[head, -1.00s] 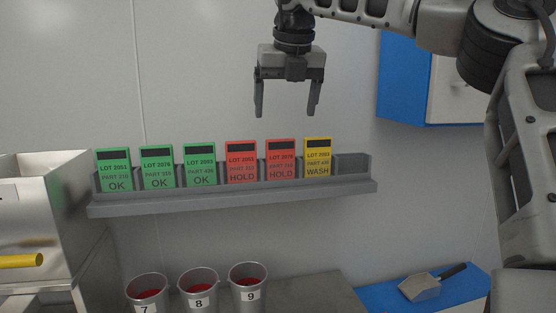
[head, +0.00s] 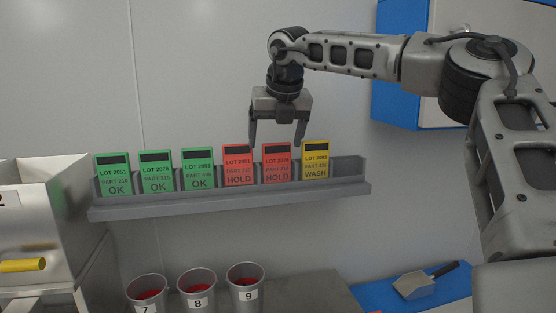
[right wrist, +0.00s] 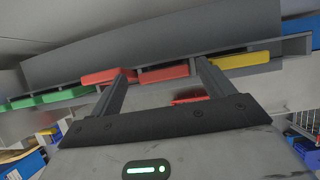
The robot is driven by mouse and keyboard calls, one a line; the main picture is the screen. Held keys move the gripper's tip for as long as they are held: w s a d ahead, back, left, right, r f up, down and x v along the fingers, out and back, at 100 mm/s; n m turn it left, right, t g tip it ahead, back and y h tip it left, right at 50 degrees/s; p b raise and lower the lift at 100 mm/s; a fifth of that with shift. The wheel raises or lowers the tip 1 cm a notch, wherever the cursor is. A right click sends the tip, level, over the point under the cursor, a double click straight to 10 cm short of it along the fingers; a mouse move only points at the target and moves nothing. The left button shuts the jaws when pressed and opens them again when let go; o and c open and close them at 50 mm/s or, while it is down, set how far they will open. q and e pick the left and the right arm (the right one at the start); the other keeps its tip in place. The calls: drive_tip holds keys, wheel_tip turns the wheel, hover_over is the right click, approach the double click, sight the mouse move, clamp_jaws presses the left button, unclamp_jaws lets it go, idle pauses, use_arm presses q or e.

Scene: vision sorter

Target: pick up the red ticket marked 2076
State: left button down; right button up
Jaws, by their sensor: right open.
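The red ticket marked 2076 (head: 277,170) stands upright in the grey wall rack, between another red ticket marked 2051 (head: 238,170) and a yellow ticket (head: 315,167). Both red tickets read HOLD. My right gripper (head: 276,144) is open and empty, pointing down, with its fingertips near the top edge of the 2076 ticket. In the right wrist view the fingers (right wrist: 163,68) point toward the rack, and the 2076 ticket (right wrist: 164,74) shows between them. I cannot tell whether a finger touches a ticket. My left gripper is out of view.
Several green tickets (head: 156,171) stand left in the same rack (head: 230,201); its right end is empty. Cups numbered 7, 8 and 9 (head: 246,282) stand below. A steel machine (head: 55,215) is at the left, a blue-sided cabinet (head: 400,75) at the upper right.

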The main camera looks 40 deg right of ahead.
sight(278, 145)
drive_tip(key=f, duration=0.2)
drive_tip(key=f+g, duration=0.1)
drive_tip(key=shift+s+f, duration=0.1)
drive_tip(key=shift+s, duration=0.15)
drive_tip(key=c, duration=0.9)
drive_tip(key=shift+w+d+f, duration=0.25)
drive_tip(key=shift+w+d, duration=0.05)
drive_tip(key=shift+w, duration=0.05)
drive_tip(key=shift+c, duration=0.7)
drive_tip(key=shift+r, duration=0.1)
